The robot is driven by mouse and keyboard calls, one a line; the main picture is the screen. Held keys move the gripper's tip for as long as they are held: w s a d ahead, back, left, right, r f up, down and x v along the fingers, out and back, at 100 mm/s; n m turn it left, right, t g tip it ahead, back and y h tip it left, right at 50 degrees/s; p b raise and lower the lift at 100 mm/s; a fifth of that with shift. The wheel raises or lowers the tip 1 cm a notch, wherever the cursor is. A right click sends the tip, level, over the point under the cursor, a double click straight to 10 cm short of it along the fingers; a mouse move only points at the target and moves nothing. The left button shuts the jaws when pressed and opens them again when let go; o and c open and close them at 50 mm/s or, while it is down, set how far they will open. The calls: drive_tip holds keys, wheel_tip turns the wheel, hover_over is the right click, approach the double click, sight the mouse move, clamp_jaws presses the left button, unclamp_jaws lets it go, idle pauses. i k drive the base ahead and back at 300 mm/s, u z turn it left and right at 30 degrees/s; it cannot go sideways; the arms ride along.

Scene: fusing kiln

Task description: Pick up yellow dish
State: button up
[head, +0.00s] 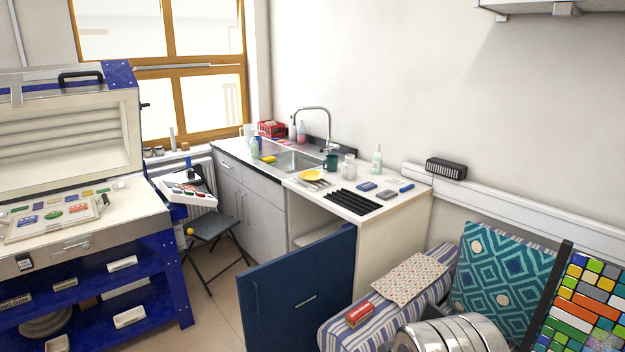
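The yellow dish (310,174) is a small, shallow, round dish. It sits on the white countertop (408,192), just right of the sink (291,161) and in front of the dark green mug (331,162). Pale flat items (316,184) lie close in front of it. My gripper is not in the head view, so its place relative to the dish does not show.
Black bars (352,202) and glass jars (349,166) stand near the dish. An open blue cabinet door (298,290) juts out below the counter. A folding stool (210,230) and the blue kiln (75,215) stand left. A striped bench (390,306) is at right.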

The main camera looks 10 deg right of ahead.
sight(311, 176)
drive_tip(key=u, duration=0.05)
drive_tip(key=k, duration=0.6)
drive_tip(key=u, duration=0.35)
drive_tip(key=i, duration=0.8)
drive_tip(key=u, duration=0.5)
drive_tip(key=i, duration=0.7)
drive_tip(key=u, duration=0.25)
drive_tip(key=i, duration=2.05)
drive_tip(key=z, duration=0.3)
